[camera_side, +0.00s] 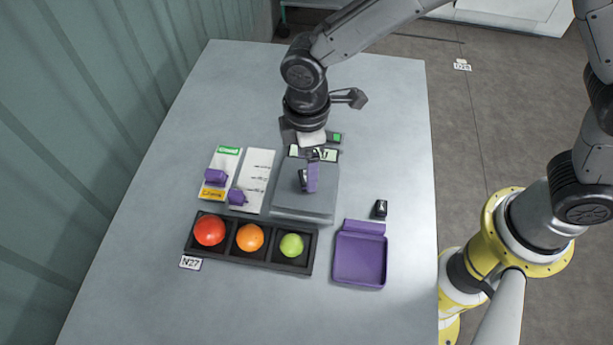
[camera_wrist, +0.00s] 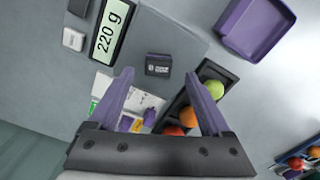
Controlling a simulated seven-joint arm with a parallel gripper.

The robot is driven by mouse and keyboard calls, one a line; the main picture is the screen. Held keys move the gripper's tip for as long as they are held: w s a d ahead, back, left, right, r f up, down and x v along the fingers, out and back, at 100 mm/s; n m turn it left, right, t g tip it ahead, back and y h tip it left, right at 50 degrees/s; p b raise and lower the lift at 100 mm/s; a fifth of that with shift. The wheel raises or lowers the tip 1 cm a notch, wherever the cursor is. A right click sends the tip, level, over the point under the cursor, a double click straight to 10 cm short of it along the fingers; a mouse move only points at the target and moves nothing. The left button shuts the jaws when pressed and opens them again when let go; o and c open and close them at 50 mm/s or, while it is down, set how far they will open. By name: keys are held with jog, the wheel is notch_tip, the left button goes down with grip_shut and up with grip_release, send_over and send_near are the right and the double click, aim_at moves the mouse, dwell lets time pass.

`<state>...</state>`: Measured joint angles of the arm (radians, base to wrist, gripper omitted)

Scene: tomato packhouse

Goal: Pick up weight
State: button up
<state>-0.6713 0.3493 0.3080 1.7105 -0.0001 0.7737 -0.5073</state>
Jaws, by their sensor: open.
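A small dark block with a pale label, which looks like the weight (camera_wrist: 158,65), sits on the grey scale plate (camera_wrist: 180,42). In the side view the dark block (camera_side: 303,181) is partly hidden by a purple finger. My gripper (camera_wrist: 159,75) is open, its purple fingers spread with the block visible between and just beyond the tips. In the side view my gripper (camera_side: 311,184) points down over the scale plate (camera_side: 290,208). Whether the fingers touch the block cannot be told. The scale display (camera_wrist: 108,30) reads 220 g.
A black tray (camera_side: 196,243) holds a red, an orange and a green tomato. A purple tray (camera_side: 341,262) stands at right, with another small black object (camera_side: 380,209) behind it. Two cards with purple pieces (camera_side: 215,177) lie left of the scale. The front table is clear.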

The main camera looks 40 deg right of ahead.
aim_at(301, 173)
jog(key=shift+w+d+f, duration=0.1)
jog(key=shift+f, duration=1.6)
